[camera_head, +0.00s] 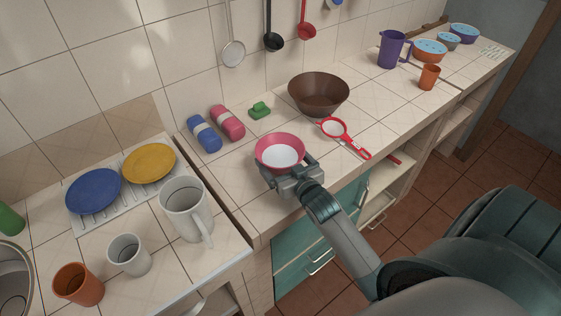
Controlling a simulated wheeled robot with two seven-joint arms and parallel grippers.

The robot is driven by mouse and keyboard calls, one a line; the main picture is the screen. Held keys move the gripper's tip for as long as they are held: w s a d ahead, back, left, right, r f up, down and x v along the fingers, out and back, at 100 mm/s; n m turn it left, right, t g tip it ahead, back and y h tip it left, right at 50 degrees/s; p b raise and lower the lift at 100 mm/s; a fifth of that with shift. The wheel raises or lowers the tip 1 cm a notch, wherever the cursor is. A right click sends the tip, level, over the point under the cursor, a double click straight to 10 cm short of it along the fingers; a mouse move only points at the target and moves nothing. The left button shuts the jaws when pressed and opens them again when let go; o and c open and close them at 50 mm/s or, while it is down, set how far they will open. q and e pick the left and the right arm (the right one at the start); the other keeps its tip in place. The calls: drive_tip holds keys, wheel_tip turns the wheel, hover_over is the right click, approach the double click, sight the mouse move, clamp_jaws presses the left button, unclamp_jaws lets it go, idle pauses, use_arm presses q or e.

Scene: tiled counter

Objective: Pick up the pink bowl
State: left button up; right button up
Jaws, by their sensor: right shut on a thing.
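The pink bowl (281,143), white inside, is near the front edge of the tiled counter. My right gripper (284,172) is at the bowl's near side and shut on its rim; the fingertips are partly hidden by the gripper body. The bowl looks roughly level. I cannot tell whether its base touches the counter. My left gripper is not in view.
A white pitcher (187,209) is at left. Ladles hang on the wall.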

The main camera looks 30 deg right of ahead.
wheel_tip(320, 180, up, 3)
drive_tip(key=shift+f+b, duration=0.15)
drive_tip(key=shift+b, duration=0.2)
drive_tip(key=s+d+r+b, duration=0.2)
drive_tip(key=s+d+r, duration=0.5)
drive_tip(key=d, duration=0.2)
drive_tip(key=shift+s+b, duration=0.2)
drive_tip(key=shift+b, duration=0.2)
